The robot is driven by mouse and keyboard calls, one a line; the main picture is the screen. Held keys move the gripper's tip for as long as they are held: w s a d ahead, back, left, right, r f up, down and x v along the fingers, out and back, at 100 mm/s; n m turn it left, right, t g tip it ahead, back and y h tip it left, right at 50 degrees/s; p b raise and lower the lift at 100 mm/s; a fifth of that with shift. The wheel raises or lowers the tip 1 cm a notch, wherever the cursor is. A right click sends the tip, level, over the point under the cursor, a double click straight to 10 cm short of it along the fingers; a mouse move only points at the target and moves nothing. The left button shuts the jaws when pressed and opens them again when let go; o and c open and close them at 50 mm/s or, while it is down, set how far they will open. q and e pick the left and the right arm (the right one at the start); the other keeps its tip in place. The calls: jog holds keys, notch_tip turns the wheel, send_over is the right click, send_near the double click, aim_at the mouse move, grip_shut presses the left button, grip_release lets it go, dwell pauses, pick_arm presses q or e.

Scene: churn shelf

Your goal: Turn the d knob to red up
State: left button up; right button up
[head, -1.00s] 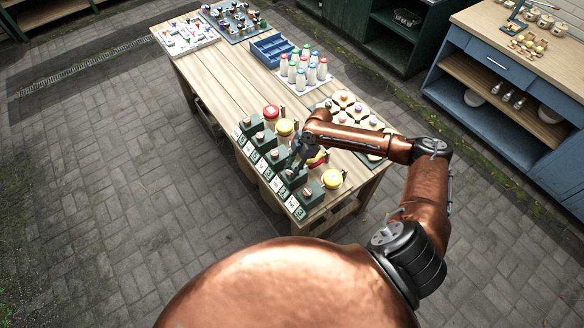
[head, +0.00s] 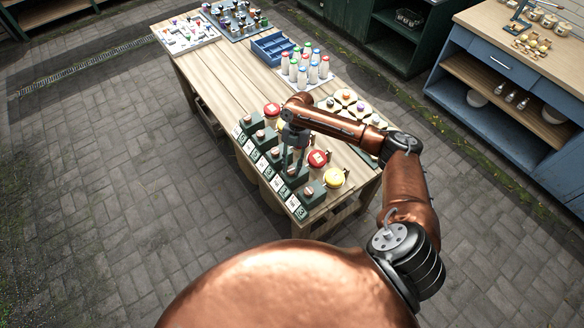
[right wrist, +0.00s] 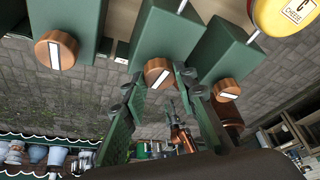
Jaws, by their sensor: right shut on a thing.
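A row of dark green boxes (head: 309,197) stands along the near left edge of the wooden table. In the right wrist view, each box shown carries a round wooden knob with a white stripe. My right gripper (head: 291,166) reaches down onto this row. In the right wrist view, its fingers (right wrist: 158,80) flank the middle knob (right wrist: 157,73), and it is shut on that knob. The stripe on this knob runs aslant. The letter of the held knob cannot be read. My left gripper is out of view.
Neighbouring knobs sit close on both sides, left (right wrist: 57,50) and right (right wrist: 226,90). A yellow round sign (head: 333,178) and a red round sign (head: 317,158) stand behind the boxes. Bottles (head: 303,70) and a blue tray (head: 272,47) are farther back. The table's left middle is clear.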

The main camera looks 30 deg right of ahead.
jog(key=shift+f+n, duration=0.1)
jog(key=shift+n, duration=0.5)
jog(key=shift+h, duration=0.3)
jog(key=o, duration=1.2)
jog(key=shift+g, duration=0.3)
jog(key=shift+c, duration=0.2)
jog(key=shift+w, duration=0.1)
jog(key=v, duration=1.2)
